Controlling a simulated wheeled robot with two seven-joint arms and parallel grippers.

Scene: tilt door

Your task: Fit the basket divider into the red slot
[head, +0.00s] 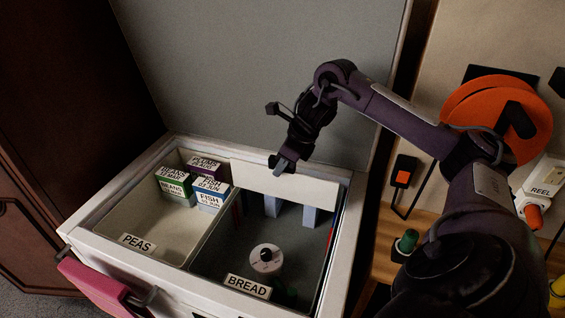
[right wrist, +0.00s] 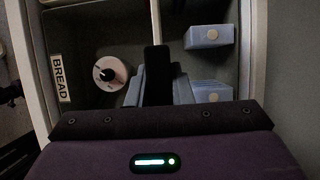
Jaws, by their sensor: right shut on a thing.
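The basket divider is a white flat panel (head: 285,187) lying across the back of the right compartment, roughly level with the rim. My right gripper (head: 281,166) is shut on its upper edge. In the right wrist view the divider is a thin pale strip (right wrist: 155,18) running up to the gripper (right wrist: 159,85). One red strip (head: 330,243) shows on the compartment's right wall, and a dark red strip (head: 239,206) shows at its left side. The divider's lower edge appears above the compartment floor. Whether its ends touch the red strips I cannot tell. My left gripper is out of view.
The white chest (head: 178,285) stands open under its raised grey lid (head: 260,70). The BREAD compartment holds a round pale object with a black knob (head: 266,258) and blue blocks (right wrist: 209,36). The PEAS compartment holds several boxes (head: 176,187). An orange reel (head: 480,100) hangs at right.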

